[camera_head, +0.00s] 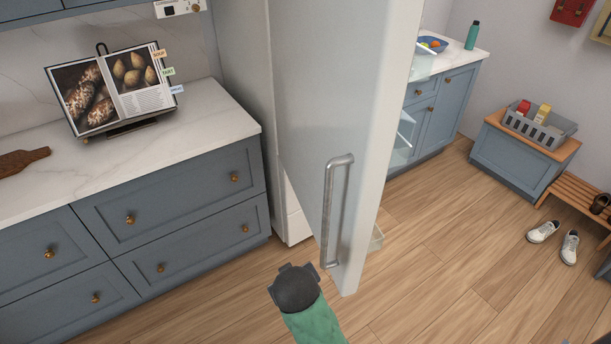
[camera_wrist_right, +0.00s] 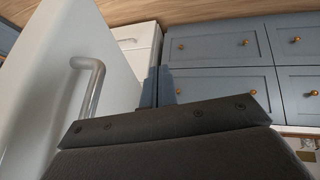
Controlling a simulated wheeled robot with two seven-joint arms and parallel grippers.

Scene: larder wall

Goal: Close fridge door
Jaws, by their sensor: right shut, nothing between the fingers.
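The fridge door (camera_head: 320,90) stands open, swung out towards me. Its grey bar handle (camera_head: 335,210) is on the left-hand face, near the free edge; clear bins show past the right side. The fridge body (camera_head: 246,70) is behind, mostly hidden by the door. My right gripper (camera_head: 294,284) is low, left of the handle, on the handle side of the door. In the wrist view, which looks upside down, its fingers (camera_wrist_right: 157,86) are together and empty, apart from the handle (camera_wrist_right: 88,88) and door (camera_wrist_right: 45,75). My left gripper is out of view.
Blue drawers (camera_head: 180,215) under a marble counter (camera_head: 200,125) stand left of the fridge, with a cookbook (camera_head: 115,88) on top. Wooden floor (camera_head: 440,270) is clear right of the door. Shoes (camera_head: 556,238) and a bench (camera_head: 575,192) are at far right.

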